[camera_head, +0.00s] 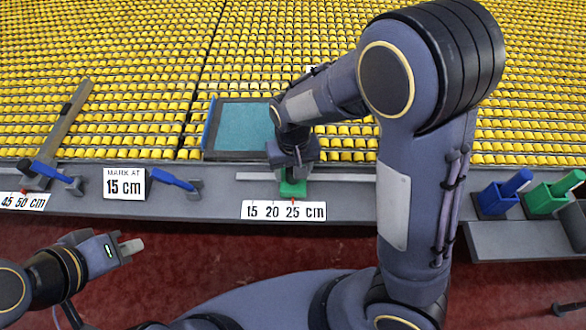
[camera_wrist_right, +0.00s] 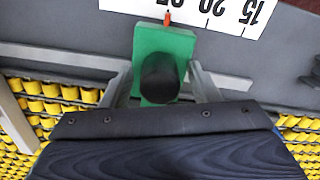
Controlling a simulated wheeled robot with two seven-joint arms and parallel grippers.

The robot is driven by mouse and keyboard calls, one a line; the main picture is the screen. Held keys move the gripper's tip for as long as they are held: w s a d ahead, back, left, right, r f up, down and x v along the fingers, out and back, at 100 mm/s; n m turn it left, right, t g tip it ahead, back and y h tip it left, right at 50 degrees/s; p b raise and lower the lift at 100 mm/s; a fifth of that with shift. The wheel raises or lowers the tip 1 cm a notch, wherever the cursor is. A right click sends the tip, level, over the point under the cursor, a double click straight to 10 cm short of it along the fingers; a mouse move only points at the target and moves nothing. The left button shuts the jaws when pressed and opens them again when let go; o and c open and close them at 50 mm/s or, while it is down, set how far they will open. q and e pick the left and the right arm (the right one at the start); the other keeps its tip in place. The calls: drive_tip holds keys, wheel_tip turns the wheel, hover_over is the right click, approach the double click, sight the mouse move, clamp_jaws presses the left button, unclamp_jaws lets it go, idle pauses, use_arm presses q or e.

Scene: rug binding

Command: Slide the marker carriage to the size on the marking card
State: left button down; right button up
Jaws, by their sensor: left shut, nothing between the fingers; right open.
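The green marker carriage (camera_head: 292,189) sits on the rail at the table's front edge. Its red pointer stands by the 25 on the scale strip (camera_head: 262,210), which reads 15, 20, 25 cm. The marking card (camera_head: 124,184) reads "MARK AT 15 cm". My right gripper (camera_head: 295,172) is over the carriage. In the right wrist view its open fingers (camera_wrist_right: 162,82) stand on either side of the carriage's black knob (camera_wrist_right: 160,76); contact is not clear. The green carriage body also shows there (camera_wrist_right: 165,40). My left gripper (camera_head: 130,247) is shut and empty, in front of the table.
A blue-handled tool (camera_head: 172,179) lies right of the card. A second scale strip (camera_head: 24,201) with 45 and 50 is at far left. A teal panel (camera_head: 245,127) lies behind the rail.

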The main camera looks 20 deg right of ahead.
drive_tip(key=shift+c, duration=0.4)
clamp_jaws()
drive_tip(key=w+a, duration=0.1)
drive_tip(key=a, duration=0.2)
drive_tip(key=w+a+p, duration=0.1)
drive_tip(key=a, duration=0.2)
drive_tip(key=w+a, duration=0.1)
drive_tip(key=a, duration=0.3)
drive_tip(key=shift+r, duration=0.1)
drive_tip(key=shift+o, duration=0.4)
unclamp_jaws()
drive_tip(key=shift+a, duration=0.15)
wheel_tip(320, 180, up, 8)
